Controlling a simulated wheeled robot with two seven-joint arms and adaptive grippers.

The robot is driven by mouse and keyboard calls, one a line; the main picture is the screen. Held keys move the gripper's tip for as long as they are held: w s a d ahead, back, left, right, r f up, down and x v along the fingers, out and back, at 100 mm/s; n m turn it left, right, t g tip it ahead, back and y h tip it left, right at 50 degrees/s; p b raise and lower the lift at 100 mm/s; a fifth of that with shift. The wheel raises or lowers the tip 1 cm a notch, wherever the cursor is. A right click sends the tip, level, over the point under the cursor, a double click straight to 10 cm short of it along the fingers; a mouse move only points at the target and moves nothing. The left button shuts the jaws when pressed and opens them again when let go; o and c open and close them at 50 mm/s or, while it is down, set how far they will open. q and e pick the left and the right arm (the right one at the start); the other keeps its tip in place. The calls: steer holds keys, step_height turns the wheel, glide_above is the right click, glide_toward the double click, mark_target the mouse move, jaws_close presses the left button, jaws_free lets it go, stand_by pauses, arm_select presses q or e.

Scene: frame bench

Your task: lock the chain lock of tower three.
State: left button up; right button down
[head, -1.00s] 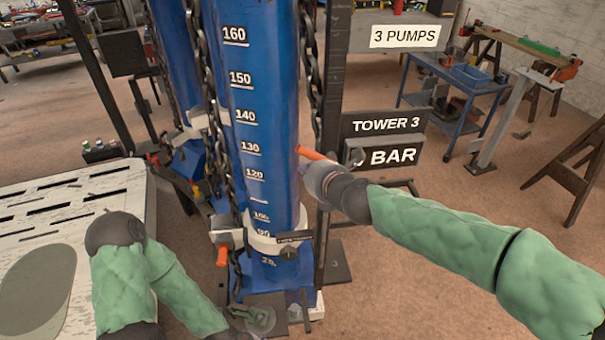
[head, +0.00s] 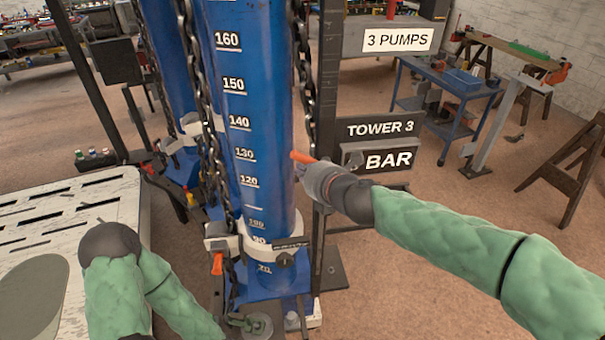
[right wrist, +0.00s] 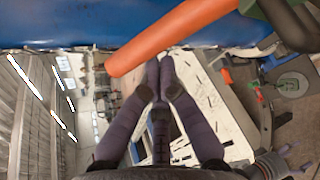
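Tower three is the blue column (head: 258,120) with a printed scale and a dark chain (head: 212,150) down its left side. A second chain (head: 303,75) hangs on its right side. A white collar (head: 262,248) rings its lower part, with a small orange handle (head: 217,263) at its left. My right gripper (head: 308,174) is at the column's right side, by an orange bar (head: 301,157). In the right wrist view the fingertips (right wrist: 160,64) are together, close against the orange bar (right wrist: 170,36), which crosses past them. My left gripper (right wrist: 292,163) shows small there, fingers apart.
The sign panel (head: 380,128) reading TOWER 3 and BAR stands right of the column. A grey plate with a green hook (head: 255,325) lies at the column's foot. A white slotted table (head: 120,215) is at left. A blue cart (head: 445,95) stands behind at right.

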steer(key=shift+d+r+b, duration=0.1)
steer(key=shift+r+b, duration=0.1)
steer(key=shift+b, duration=0.2)
steer(key=d+r+m+y+b, duration=0.1)
steer(key=b, duration=0.1)
steer(key=m+y+b, duration=0.1)
steer(key=m+b, duration=0.1)
steer(key=shift+w+d+r+t+y, duration=0.1)
steer(key=shift+d+r+t+y, duration=0.2)
steer(key=shift+d+r+t, duration=0.1)
steer(key=d+r+m+y, duration=0.1)
steer(key=d+r+m+t+b, duration=0.1)
steer(key=d+m, duration=0.1)
steer(key=shift+w+r+m+y+b, duration=0.1)
steer(key=shift+m+y+b, duration=0.2)
steer(key=shift+y, duration=0.1)
steer(key=shift+d+t, duration=0.15)
steer(key=shift+t, duration=0.15)
